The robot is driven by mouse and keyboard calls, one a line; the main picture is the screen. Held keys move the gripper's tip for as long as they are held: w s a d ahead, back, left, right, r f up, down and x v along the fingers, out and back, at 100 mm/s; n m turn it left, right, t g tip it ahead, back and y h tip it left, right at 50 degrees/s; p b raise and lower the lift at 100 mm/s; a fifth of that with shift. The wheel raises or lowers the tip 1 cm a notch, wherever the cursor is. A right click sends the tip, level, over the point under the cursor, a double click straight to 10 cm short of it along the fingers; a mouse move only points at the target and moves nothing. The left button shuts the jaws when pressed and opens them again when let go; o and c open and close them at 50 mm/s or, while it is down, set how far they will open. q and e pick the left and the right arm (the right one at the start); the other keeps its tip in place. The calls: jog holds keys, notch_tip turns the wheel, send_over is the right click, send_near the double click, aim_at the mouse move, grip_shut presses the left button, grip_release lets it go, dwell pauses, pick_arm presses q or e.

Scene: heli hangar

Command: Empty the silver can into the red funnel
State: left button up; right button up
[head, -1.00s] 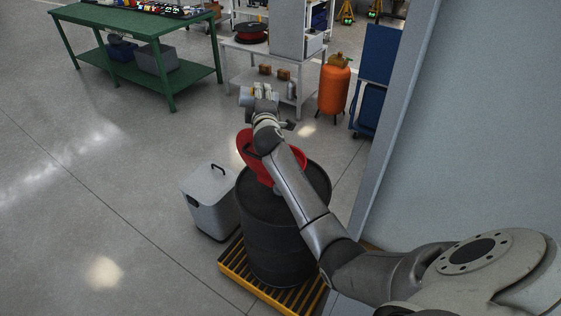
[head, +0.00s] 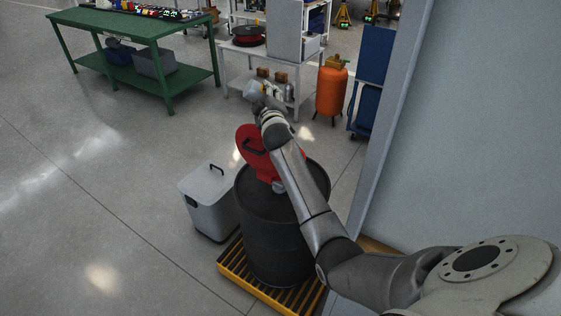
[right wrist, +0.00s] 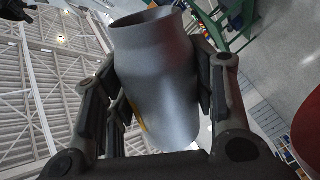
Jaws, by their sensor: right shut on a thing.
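The silver can (right wrist: 158,85) fills the middle of the right wrist view, with its open rim toward the top of that picture. My right gripper (head: 264,98) is shut around the can's sides; a small part of the can (head: 252,88) shows in the head view. The can looks tilted, and its contents are hidden. The red funnel (head: 252,146) sits on the dark drum (head: 262,225), partly hidden by my right arm. In the head view the can is above and beyond the funnel, apart from it. My left gripper is not in the head view.
The drum stands on a yellow-edged pallet (head: 232,272). A grey lidded bin (head: 208,200) is left of it. A grey wall (head: 490,120) is close on the right. An orange gas cylinder (head: 331,90) and a green table (head: 135,28) stand farther back. Floor at left is clear.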

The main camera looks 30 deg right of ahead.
jog(key=shift+d+r+m, duration=0.15)
jog(key=shift+r+m, duration=0.1)
jog(key=shift+m, duration=0.15)
jog(key=shift+s+d+r+m, duration=0.2)
jog(key=shift+s+d+m, duration=0.1)
jog(key=shift+m, duration=0.4)
jog(key=shift+d+m, duration=0.15)
jog(key=shift+m, duration=0.25)
notch_tip(320, 180, down, 2)
jog(key=shift+d+b, duration=0.15)
jog(key=shift+b, duration=0.7)
jog(key=shift+s+r+m+t, duration=0.1)
jog(key=shift+r+m+t, duration=0.1)
jog(key=shift+m+t, duration=0.1)
jog(key=shift+r+p, duration=0.2)
jog(key=shift+p, duration=0.1)
jog(key=shift+f, duration=0.1)
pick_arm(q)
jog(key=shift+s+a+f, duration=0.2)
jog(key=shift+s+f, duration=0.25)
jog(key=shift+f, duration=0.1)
